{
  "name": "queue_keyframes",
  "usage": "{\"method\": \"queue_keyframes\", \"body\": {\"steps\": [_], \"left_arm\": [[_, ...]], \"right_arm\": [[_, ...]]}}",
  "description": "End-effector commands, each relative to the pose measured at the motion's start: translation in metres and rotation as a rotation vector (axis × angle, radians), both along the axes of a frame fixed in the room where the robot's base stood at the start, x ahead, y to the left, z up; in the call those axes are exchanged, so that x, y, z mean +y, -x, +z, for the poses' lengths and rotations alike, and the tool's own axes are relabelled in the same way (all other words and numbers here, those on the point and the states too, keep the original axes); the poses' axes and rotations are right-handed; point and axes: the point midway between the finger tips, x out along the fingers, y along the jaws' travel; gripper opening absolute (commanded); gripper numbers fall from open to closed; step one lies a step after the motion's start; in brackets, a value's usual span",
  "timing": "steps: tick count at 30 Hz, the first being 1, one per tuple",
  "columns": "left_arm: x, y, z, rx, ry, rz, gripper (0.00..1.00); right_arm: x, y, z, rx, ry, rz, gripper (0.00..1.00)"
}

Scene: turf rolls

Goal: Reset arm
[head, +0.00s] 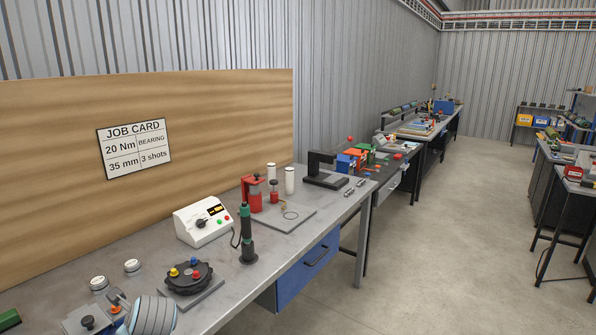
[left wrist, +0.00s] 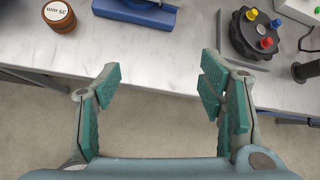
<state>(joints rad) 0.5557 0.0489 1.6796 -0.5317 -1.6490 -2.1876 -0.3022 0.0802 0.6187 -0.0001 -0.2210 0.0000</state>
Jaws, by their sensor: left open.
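My left gripper (left wrist: 161,80) shows in the left wrist view with its two green-padded fingers spread wide and nothing between them. It is in front of the edge of a grey-white workbench (left wrist: 150,65), with bare floor showing below the bench edge between the fingers. In the head view, a rounded grey-blue shape at the bottom left may be part of my left arm; I cannot tell the fingers there. My right gripper is in neither view.
The bench (head: 231,262) carries a black dial with coloured knobs (head: 187,277), a green-black upright tool (head: 247,236), a white control box (head: 203,221) and a red press (head: 253,193). The wrist view shows a cylinder marked 35 mm (left wrist: 59,16).

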Motion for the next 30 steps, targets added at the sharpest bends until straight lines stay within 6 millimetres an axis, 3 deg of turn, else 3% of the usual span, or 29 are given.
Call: {"method": "queue_keyframes", "body": {"steps": [8, 13, 17, 20, 23, 26, 30], "left_arm": [[-0.017, -0.049, -0.008, -0.379, 0.261, 0.182, 0.63], [-0.035, -0.069, -0.062, -0.585, 0.564, 0.354, 0.63], [-0.05, -0.063, -0.131, -0.659, 0.803, 0.524, 0.63], [-0.062, -0.039, -0.2, -0.683, 0.99, 0.703, 0.63], [-0.072, -0.002, -0.267, -0.686, 1.14, 0.898, 0.63], [-0.078, 0.045, -0.328, -0.672, 1.235, 1.088, 0.63], [-0.082, 0.124, -0.402, -0.644, 1.29, 1.334, 0.63]], "right_arm": [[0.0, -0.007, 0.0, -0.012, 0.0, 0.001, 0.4], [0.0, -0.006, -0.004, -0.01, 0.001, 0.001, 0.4], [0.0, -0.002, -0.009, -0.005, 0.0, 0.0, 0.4], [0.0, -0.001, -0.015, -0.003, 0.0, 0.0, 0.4], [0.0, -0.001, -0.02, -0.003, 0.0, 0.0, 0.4], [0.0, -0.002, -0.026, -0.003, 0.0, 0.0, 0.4], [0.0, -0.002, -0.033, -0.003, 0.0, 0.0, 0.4]]}}
